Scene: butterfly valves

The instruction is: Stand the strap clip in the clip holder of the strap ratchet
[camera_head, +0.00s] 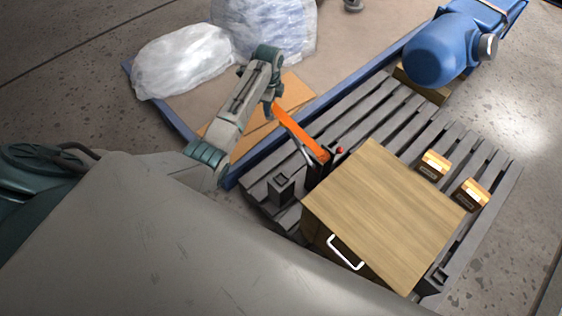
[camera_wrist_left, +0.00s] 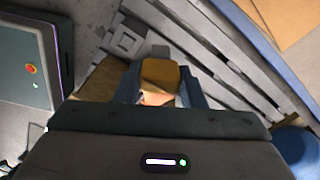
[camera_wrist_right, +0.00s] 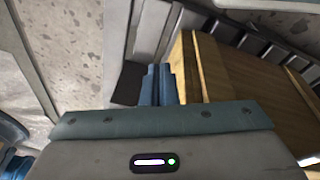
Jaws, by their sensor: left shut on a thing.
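In the head view, an orange strap (camera_head: 298,130) runs from my left gripper (camera_head: 269,104) down to the dark strap ratchet (camera_head: 320,165) beside the wooden crate. In the left wrist view, the left gripper (camera_wrist_left: 160,92) is shut on an orange-brown piece (camera_wrist_left: 160,74), apparently the strap clip. The gripper is up and left of the ratchet in the head view. A grey block with a square recess (camera_head: 281,187) stands on the pallet left of the ratchet; it may be the clip holder. My right gripper (camera_wrist_right: 160,84) shows its fingers together with nothing visible between them.
The wooden crate (camera_head: 385,210) with a white handle (camera_head: 345,253) stands on the grey slatted pallet (camera_head: 400,115). Two small boxes (camera_head: 433,164) (camera_head: 471,194) and a blue motor (camera_head: 440,52) are on the right. Plastic-wrapped bags (camera_head: 185,60) and flat cardboard (camera_head: 285,98) lie behind.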

